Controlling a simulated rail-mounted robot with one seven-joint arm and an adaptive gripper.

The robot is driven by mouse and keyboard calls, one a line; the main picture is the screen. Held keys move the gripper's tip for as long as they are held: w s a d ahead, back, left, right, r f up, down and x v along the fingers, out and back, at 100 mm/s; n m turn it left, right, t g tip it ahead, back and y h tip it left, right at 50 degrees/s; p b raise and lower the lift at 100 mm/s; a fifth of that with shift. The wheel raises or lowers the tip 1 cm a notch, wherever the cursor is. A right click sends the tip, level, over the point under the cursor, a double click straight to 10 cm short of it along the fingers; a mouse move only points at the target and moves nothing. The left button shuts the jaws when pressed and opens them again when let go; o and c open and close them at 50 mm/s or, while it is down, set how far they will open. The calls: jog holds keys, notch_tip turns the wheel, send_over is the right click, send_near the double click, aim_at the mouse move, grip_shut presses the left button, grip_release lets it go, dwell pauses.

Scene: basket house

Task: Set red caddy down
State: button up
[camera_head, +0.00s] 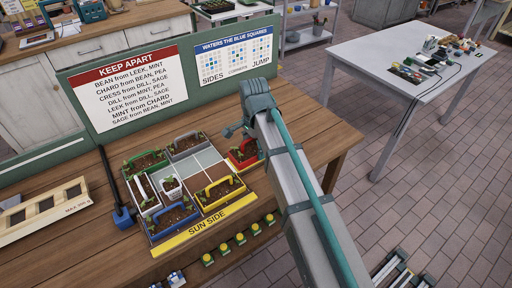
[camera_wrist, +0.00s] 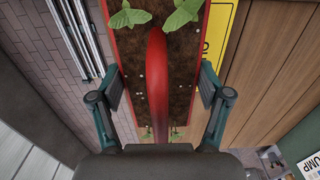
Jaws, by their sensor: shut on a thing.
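The red caddy (camera_head: 236,161) is a long planter with dark soil, green seedlings and an arched red handle. In the head view it is at the right side of the divided tray (camera_head: 152,237), partly hidden by my arm. My gripper (camera_wrist: 160,88) is shut on the red caddy, which fills the wrist view (camera_wrist: 183,75); one finger is at each long side, with the handle between them. I cannot tell whether the caddy's base touches anything. The tray holds grey, yellow, blue and white planters, and has bare grey cells in its middle and back right.
A yellow "SUN SIDE" strip (camera_head: 206,229) runs along the tray's front, with several small yellow-topped items (camera_head: 240,239) nearby. A green signboard (camera_head: 205,78) stands behind. A blue-ended tool (camera_head: 123,217) and wooden rack (camera_head: 42,212) lie left. The wooden table (camera_head: 328,130) is clear at right.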

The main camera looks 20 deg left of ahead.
jog(key=w+a+f, duration=0.1)
jog(key=w+f, duration=0.1)
jog(key=w+a+f+p, duration=0.1)
jog(key=w+f, duration=0.1)
jog(key=w, duration=0.1)
jog(key=w+a+f+p, duration=0.1)
jog(key=w+f, duration=0.1)
jog(key=w, duration=0.1)
jog(key=shift+f, duration=0.25)
jog(key=shift+w+a+f+p, duration=0.15)
jog(key=shift+w+f+p, duration=0.3)
jog(key=shift+f, duration=0.1)
notch_tip(320, 180, down, 3)
jog(key=shift+w+r+p, duration=0.15)
jog(key=shift+r+p, duration=0.05)
jog(key=shift+p, duration=0.6)
jog(key=shift+f, duration=0.5)
jog(key=shift+f, duration=0.2)
jog(key=o, duration=1.5)
